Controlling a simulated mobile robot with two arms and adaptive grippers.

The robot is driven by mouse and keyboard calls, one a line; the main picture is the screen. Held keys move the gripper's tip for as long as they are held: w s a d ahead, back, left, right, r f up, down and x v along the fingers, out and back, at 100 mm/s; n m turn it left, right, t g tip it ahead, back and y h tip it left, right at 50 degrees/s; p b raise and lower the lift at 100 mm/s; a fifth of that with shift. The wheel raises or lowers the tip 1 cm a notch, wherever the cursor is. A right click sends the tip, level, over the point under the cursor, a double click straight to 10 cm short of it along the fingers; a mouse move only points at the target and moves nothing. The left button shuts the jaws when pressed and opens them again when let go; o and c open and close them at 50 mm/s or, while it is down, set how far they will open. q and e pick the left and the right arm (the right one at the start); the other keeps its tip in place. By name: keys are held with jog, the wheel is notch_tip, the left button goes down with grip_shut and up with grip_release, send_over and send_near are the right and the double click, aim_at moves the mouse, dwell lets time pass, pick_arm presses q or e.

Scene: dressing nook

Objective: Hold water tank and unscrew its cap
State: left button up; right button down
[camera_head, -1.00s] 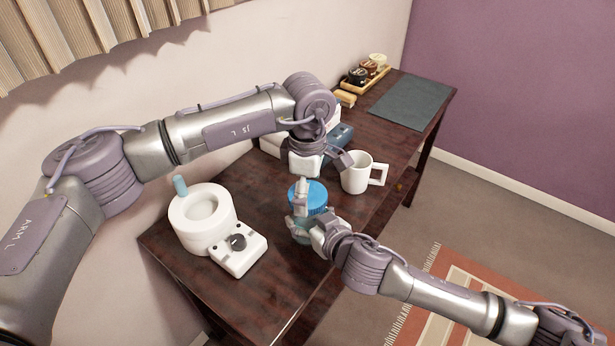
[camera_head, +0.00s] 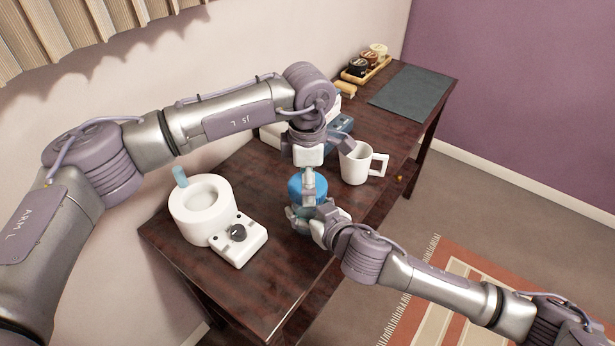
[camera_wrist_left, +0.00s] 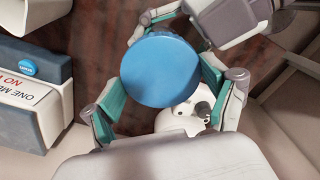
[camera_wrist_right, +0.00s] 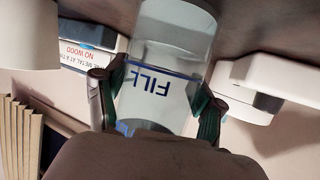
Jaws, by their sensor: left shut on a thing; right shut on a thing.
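The water tank (camera_wrist_right: 175,45) is clear with blue "FILL" lettering. It stands upright on the dark table in the head view, mostly hidden behind my right gripper (camera_head: 306,212). My right gripper comes from the side, and the right wrist view shows its fingers shut on either side of the tank body. The round blue cap (camera_wrist_left: 158,70) is on top of the tank and also shows in the head view (camera_head: 298,187). My left gripper (camera_head: 308,180) reaches down from above, its teal pads against opposite sides of the cap. The cap's threads are hidden.
A white round appliance base (camera_head: 225,222) with a dark knob stands left of the tank. A white mug (camera_head: 354,165) is close on the right. A box (camera_wrist_left: 30,110) with printed lettering is behind. A grey mat (camera_head: 410,90) and small tray of jars (camera_head: 366,66) lie farther back.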

pick_arm(q)
jog(key=shift+s+f, duration=0.1)
jog(key=o, duration=1.1)
notch_tip(320, 180, up, 5)
jog(key=shift+f, duration=0.1)
notch_tip(320, 180, up, 3)
jog(key=m, duration=0.3)
jog(key=shift+f, duration=3.85)
